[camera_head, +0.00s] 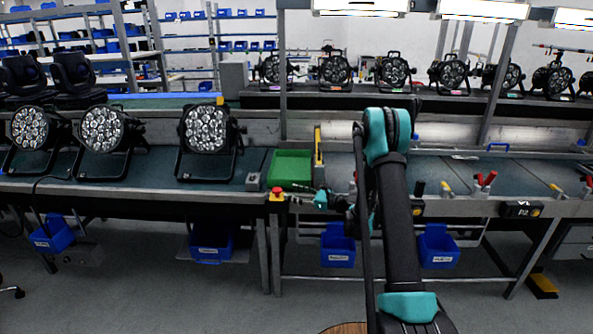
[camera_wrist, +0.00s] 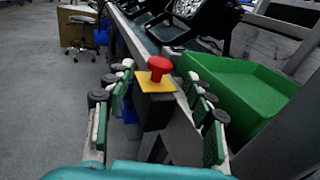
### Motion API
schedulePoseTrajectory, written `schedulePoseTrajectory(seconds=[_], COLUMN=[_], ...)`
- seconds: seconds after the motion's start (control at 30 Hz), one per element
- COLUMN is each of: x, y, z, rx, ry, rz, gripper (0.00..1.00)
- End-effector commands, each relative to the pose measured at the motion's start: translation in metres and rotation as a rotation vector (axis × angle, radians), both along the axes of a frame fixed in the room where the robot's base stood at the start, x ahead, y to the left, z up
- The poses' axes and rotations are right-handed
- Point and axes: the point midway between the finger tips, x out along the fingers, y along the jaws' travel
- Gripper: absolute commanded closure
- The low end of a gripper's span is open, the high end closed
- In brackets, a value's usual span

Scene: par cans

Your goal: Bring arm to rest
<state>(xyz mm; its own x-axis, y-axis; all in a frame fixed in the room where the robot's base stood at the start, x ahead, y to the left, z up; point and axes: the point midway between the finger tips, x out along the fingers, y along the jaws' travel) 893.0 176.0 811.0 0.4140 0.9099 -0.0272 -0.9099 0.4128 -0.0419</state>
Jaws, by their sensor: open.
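My arm rises in the middle of the head view and bends down toward the bench edge. My gripper (camera_head: 298,197) is at the front edge of the bench, beside a red emergency button on a yellow plate (camera_head: 277,194). In the wrist view my gripper (camera_wrist: 160,100) is open, with its two fingers apart. The red button (camera_wrist: 160,66) shows between the fingers there, and I see nothing held. Whether a finger touches the button's housing, I cannot tell.
A green bin (camera_head: 290,168) stands on the bench just behind my gripper; it also shows in the wrist view (camera_wrist: 245,92). Par cans (camera_head: 207,130) stand on the bench at left. Blue bins (camera_head: 338,246) hang below the bench. The grey floor in front is clear.

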Motion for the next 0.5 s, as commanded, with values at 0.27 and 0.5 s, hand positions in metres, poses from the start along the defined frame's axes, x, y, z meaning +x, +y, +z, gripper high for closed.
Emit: schedulePoseTrajectory(seconds=[0.27, 0.5], x=[-0.04, -0.093], y=[-0.006, -0.024], z=[0.03, 0.047], rx=[-0.328, -0.657], ry=[-0.207, -0.416], rz=[0.039, 0.132], gripper=[0.46, 0.46])
